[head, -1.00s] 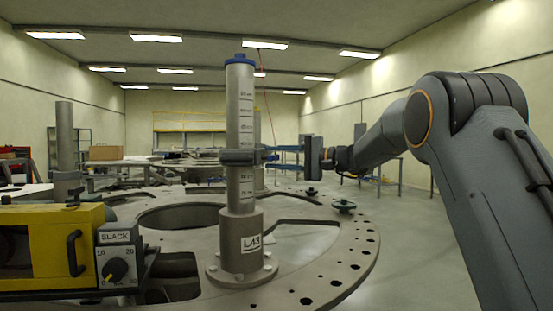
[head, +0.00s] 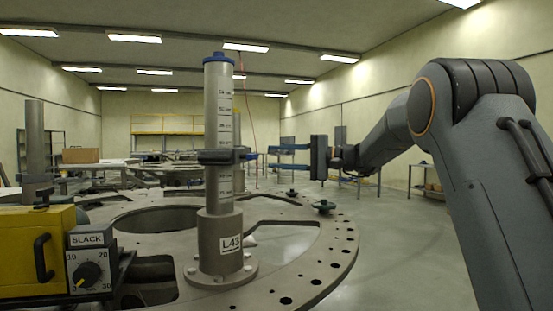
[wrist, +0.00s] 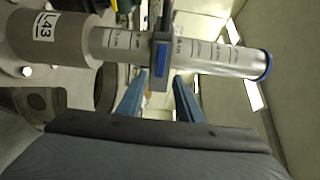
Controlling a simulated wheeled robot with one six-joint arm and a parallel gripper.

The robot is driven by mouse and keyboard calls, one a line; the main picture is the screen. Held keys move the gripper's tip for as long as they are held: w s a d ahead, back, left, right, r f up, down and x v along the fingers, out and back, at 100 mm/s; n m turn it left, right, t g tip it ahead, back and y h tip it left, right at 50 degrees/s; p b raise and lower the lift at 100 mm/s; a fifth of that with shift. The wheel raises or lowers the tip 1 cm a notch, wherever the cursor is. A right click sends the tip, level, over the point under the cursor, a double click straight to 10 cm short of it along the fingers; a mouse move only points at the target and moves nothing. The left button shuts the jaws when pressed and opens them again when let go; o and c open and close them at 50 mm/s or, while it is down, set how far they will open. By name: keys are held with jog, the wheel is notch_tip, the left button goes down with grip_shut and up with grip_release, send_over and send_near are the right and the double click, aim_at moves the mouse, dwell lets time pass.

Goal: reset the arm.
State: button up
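My gripper (head: 270,158) is open and empty, its two blue fingers pointing left toward the grey post marked L43 (head: 219,130). The post stands upright with a blue cap and a printed scale. A dark clamp collar (head: 222,156) sits around it at about finger height. In the head view a gap shows between the fingertips and the collar. In the wrist view the fingers (wrist: 159,82) are spread apart, and the collar with its blue tab (wrist: 161,60) lies ahead, between their tips in the picture. My arm reaches in from the right.
The post stands on a large round plate (head: 335,250) with holes and cut-outs. A yellow box with a SLACK dial (head: 88,272) is at the front left. Another post (head: 35,140) stands at the far left. The floor to the right of the plate (head: 400,240) is clear.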

jog(key=s+d+f+m+g+h+p, duration=0.15)
jog(key=s+f+h, duration=0.25)
jog(key=s+f, duration=0.5)
jog(key=s+f+g+h+p, duration=0.15)
jog(key=s+f+h, duration=0.35)
jog(key=f, duration=0.7)
jog(key=s+d+f+n+g+h+p, duration=0.1)
jog(key=s+d+f, duration=0.3)
jog(key=s, duration=0.6)
jog(key=s+d+f+n+h+p, duration=0.1)
jog(key=s+d+f+h, duration=0.3)
jog(key=s, duration=0.6)
jog(key=s+d+f+n+g+h+p, duration=0.1)
jog(key=s+d+f+n+h, duration=0.2)
jog(key=s+d+f, duration=0.3)
jog(key=s, duration=0.4)
jog(key=shift+s+d+f+g, duration=0.15)
jog(key=shift+s+f+g, duration=0.05)
jog(key=shift+s+g, duration=0.1)
